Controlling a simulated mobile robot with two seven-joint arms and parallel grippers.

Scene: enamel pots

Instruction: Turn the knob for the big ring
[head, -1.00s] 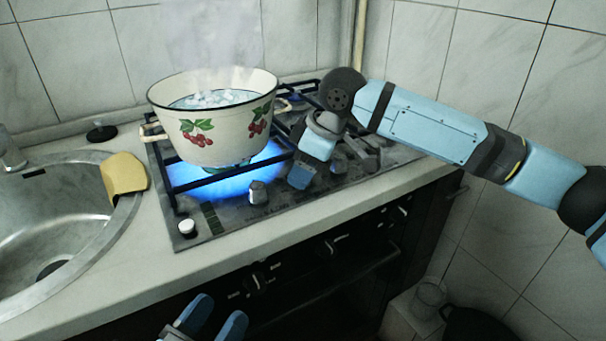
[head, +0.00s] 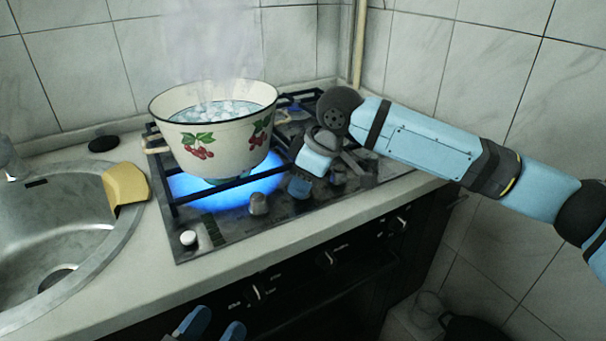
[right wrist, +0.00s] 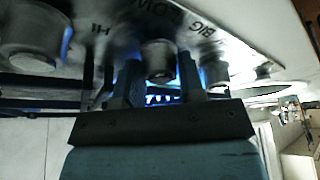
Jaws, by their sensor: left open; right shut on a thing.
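A cream enamel pot (head: 222,143) with cherries stands over a lit blue flame (head: 225,188) at the stove's left. Pale bubbling water (head: 218,110) and steam show in it. My right gripper (head: 300,186) is at the hob's front right, pointing down. In the right wrist view its fingers (right wrist: 160,85) are on both sides of a grey knob (right wrist: 158,58), shut on it. The printed word BIG is near this knob. In the head view the gripper hides the knob. My left gripper (head: 215,328) is open and empty at the bottom edge, before the oven front.
Another knob (head: 258,204) and a white button (head: 188,238) sit on the hob's front left. A steel sink (head: 75,225) with a yellow cloth (head: 126,184) is at the left. A black lid-like disc (head: 104,144) lies behind it. Oven knobs (head: 326,258) line the front.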

